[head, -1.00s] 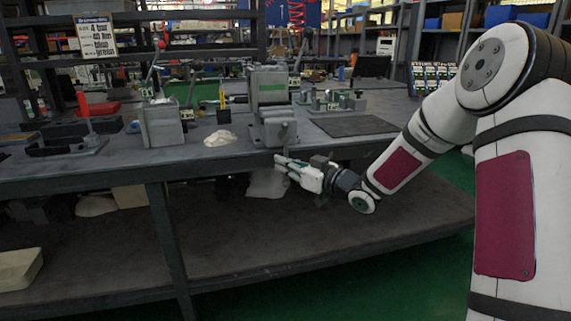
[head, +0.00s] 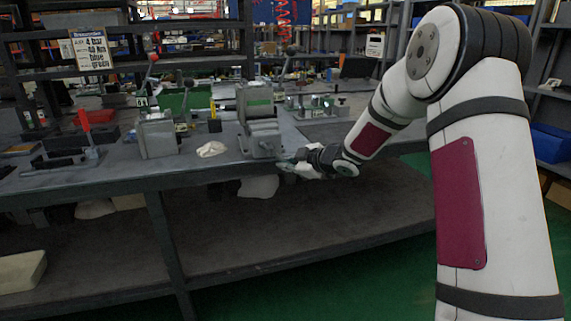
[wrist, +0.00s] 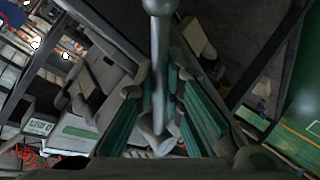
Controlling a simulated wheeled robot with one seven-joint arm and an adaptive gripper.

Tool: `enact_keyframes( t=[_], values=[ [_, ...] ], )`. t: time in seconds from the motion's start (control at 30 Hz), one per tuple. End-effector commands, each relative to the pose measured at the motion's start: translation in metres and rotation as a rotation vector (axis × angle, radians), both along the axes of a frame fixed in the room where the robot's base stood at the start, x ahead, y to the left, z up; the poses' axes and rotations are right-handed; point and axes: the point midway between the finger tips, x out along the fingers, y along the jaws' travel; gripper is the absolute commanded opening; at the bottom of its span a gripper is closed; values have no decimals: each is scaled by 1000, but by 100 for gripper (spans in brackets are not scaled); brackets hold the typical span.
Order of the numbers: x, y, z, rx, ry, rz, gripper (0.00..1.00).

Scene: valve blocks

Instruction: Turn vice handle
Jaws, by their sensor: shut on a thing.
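The grey vice (head: 258,120) stands at the front edge of the workbench in the head view, with a green band on its side. My gripper (head: 283,164) is at its lower right, just in front of the bench edge. In the wrist view, the vice handle (wrist: 160,55) is a metal rod with a ball end, running between my green-padded fingers. My gripper (wrist: 157,92) is shut on this rod. The vice body (wrist: 82,128) lies to the left in the wrist view. In the head view the handle is too small to make out at the gripper.
A smaller grey block (head: 157,138) and a pale cloth (head: 211,149) are on the workbench (head: 110,172) left of the vice. A dark mat (head: 325,131) lies to its right. The lower shelf (head: 270,235) has wide clear room below my gripper.

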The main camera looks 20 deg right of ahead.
Motion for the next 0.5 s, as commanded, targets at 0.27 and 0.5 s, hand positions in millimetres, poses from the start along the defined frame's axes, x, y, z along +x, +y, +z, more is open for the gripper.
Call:
enact_keyframes(
  t=[0.27,0.5],
  values=[
    [0,-10,17,-266,-3,0,0],
    [1,-15,30,-494,-4,0,0]
  ],
)
